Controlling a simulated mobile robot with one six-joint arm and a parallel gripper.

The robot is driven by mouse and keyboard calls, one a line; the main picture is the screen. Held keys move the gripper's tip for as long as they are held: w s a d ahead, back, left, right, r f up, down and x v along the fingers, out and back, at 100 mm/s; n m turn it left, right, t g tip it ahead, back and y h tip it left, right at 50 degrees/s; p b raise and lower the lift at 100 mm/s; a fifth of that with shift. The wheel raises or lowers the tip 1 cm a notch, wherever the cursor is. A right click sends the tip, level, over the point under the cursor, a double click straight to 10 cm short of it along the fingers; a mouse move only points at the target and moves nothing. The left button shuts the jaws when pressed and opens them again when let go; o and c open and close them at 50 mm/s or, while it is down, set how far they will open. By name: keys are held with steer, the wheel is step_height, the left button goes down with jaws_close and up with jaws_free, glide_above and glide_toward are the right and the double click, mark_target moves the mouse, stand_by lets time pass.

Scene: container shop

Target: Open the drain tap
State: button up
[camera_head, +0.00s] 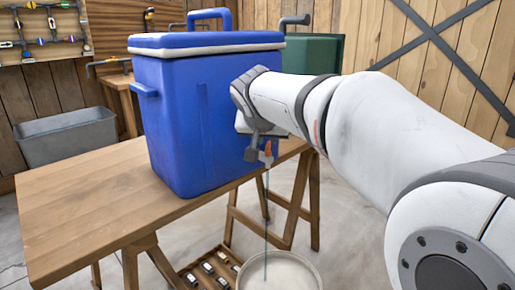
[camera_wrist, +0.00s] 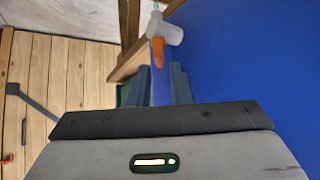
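The blue cooler (camera_head: 195,110) with a white-rimmed lid stands upright on the wooden table (camera_head: 85,205). Its drain tap has a white body (camera_wrist: 170,31) and an orange lever (camera_wrist: 158,52), seen in the wrist view; the lever also shows in the head view (camera_head: 268,147). A thin blue-grey line, looking like a stream of water (camera_head: 266,215), runs from the tap down into a pale round tub (camera_head: 298,258). My gripper (camera_wrist: 161,72) is open beside the cooler wall, its two fingers apart. The lever lies just beyond the fingertips, and I cannot tell whether they touch it.
A grey metal trough (camera_head: 68,137) stands at the back left. A wooden crate with several small items (camera_head: 215,270) is on the floor beside the tub. A green container (camera_head: 313,52) stands behind the cooler. The table's front left is clear.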

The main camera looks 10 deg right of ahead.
mark_target(268, 144)
steer(key=x, duration=0.3)
steer(key=shift+f+b, duration=0.1)
steer(key=shift+b, duration=0.2)
steer(key=shift+c, duration=0.2)
jaws_close()
